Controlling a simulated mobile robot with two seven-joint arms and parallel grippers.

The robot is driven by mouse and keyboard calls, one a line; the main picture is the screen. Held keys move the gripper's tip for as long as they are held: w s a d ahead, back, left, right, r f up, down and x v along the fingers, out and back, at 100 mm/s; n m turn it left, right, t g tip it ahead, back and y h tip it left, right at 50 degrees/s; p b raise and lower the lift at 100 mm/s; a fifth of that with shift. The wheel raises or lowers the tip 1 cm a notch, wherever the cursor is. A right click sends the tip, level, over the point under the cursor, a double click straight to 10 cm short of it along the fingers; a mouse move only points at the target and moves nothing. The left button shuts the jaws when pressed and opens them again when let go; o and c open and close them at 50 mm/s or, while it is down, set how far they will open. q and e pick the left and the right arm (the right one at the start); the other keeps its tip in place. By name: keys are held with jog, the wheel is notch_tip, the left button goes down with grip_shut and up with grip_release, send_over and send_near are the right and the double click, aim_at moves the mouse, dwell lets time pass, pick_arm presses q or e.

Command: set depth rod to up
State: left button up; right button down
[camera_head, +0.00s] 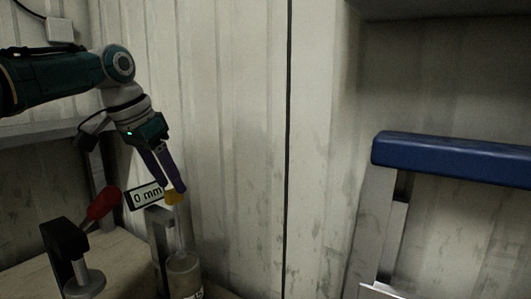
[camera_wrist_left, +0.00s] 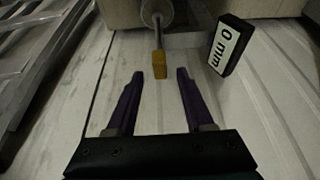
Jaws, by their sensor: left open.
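The depth rod is a thin upright metal rod with a yellow tip (camera_head: 172,198), rising from a grey cylinder (camera_head: 184,272) in the head view. In the left wrist view the yellow tip (camera_wrist_left: 159,64) lies just beyond and between the fingertips, with the rod (camera_wrist_left: 157,35) running back to a round base. My left gripper (camera_head: 170,190) is open, its purple fingers close to the yellow tip. The same gripper (camera_wrist_left: 160,75) shows in the wrist view with nothing held between its fingers. My right gripper is not in view.
A "0 mm" sign (camera_head: 145,195) stands close beside the fingers. A black clamp with a red handle (camera_head: 103,204) is on the bench at lower left. A blue padded bar (camera_head: 452,157) is at right. The corrugated wall is close behind the rod.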

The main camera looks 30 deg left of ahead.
pick_arm(q)
jog(key=v, duration=0.9)
jog(key=shift+b, duration=0.45)
jog(key=shift+f, duration=0.15)
